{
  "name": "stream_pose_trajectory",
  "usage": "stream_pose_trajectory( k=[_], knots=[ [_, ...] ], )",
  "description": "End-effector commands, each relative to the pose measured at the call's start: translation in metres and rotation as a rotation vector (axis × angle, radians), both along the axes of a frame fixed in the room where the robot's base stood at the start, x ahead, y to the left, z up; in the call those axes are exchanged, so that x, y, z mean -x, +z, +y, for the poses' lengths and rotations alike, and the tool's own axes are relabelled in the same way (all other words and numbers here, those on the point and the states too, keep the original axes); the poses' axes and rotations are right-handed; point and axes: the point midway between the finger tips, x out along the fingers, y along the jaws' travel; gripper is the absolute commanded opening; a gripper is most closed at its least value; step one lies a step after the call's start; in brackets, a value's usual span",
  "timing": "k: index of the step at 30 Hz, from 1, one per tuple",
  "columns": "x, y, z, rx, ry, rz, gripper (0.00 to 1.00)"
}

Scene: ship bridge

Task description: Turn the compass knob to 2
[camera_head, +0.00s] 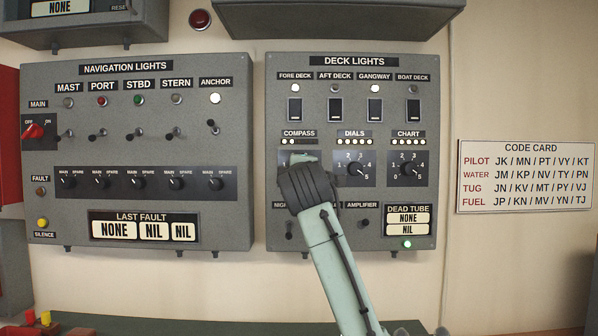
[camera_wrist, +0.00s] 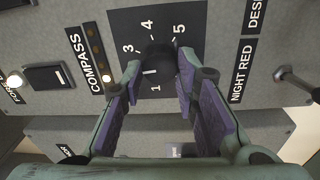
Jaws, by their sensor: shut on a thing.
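The compass knob (camera_wrist: 160,58) is a dark round knob on a black dial plate, below the COMPASS label in the head view. In the wrist view it sits between the fingertips of my gripper (camera_wrist: 157,78), which is shut on it. A short white pointer line on the knob points left, between the visible 1 and 3. The numeral 2 is hidden, apparently behind the left finger. In the head view my gripper (camera_head: 301,160) covers the knob and most of its dial plate. The compass lamps (camera_head: 288,141) show two lit at the left.
The dials knob (camera_head: 355,169) and chart knob (camera_head: 408,170) are close to the right on the deck lights panel (camera_head: 435,120). Toggle switches stand below, one (camera_wrist: 290,76) near my right finger. The navigation lights panel (camera_head: 140,240) is at left, with a gap between.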

Motion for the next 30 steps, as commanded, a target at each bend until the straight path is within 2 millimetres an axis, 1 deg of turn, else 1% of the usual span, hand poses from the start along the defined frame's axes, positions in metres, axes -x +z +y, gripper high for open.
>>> stream_pose_trajectory(
  k=[6,12,18,30],
  knots=[
    [0.0004,0.0,0.0,0.162,0.0,0.0,0.0],
    [0.0,-0.0009,-0.0001,0.266,0.001,0.002,0.0],
    [0.0002,-0.0012,0.0004,0.321,0.002,0.002,0.0],
    [0.0001,-0.0015,0.0007,0.339,0.002,0.002,0.0]
  ],
)
